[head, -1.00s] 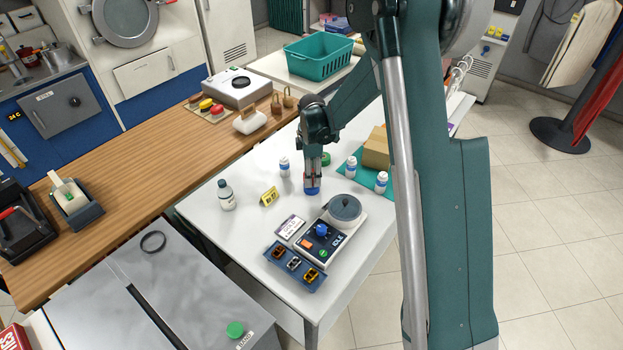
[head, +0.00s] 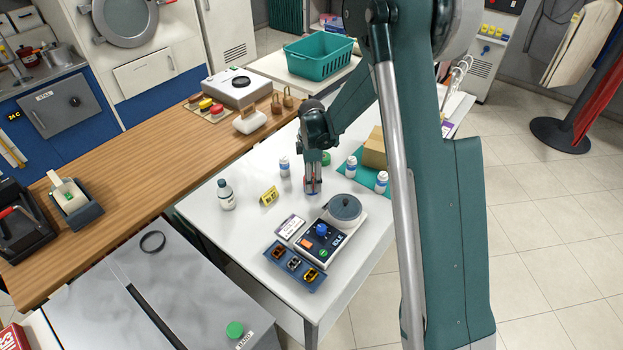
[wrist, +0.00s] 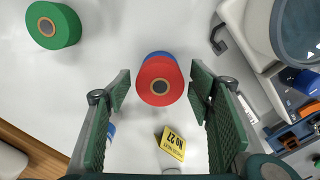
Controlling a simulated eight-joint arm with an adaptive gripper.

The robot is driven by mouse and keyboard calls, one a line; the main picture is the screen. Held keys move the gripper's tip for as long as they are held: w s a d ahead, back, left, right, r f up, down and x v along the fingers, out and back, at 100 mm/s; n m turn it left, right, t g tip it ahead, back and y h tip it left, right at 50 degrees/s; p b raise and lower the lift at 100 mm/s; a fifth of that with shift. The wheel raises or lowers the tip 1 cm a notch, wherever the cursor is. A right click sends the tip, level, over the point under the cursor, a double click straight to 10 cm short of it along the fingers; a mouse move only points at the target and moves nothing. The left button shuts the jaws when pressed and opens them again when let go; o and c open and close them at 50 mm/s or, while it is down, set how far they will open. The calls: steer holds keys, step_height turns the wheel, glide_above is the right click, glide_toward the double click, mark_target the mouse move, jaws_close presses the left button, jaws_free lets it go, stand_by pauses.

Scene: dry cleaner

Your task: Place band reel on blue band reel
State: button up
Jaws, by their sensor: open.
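A red band reel (wrist: 160,82) sits over a blue band reel (wrist: 158,55) in the wrist view. The blue one shows only as a rim behind the red one's upper edge. The red reel looks stacked on the blue one, slightly offset in this view; I cannot tell whether they touch all round. My gripper (wrist: 160,92) is open, one pad on each side of the red reel, with gaps between. In the head view my gripper (head: 312,190) is low over the white table and mostly hides both reels. A green band reel (wrist: 53,25) lies apart; it also shows in the head view (head: 325,158).
A yellow number tag (head: 268,196) and white bottles (head: 284,167) stand nearby. A scale (head: 344,210) and a tray of small clips (head: 294,267) lie in front. A cardboard box (head: 375,148) is right of the gripper. The tabletop left of the gripper is mostly clear.

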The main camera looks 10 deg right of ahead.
steer(key=shift+r, duration=0.1)
step_height(320, 180, up, 12)
steer(key=p, duration=0.1)
stand_by(0.8)
stand_by(0.6)
steer(key=shift+r, duration=0.15)
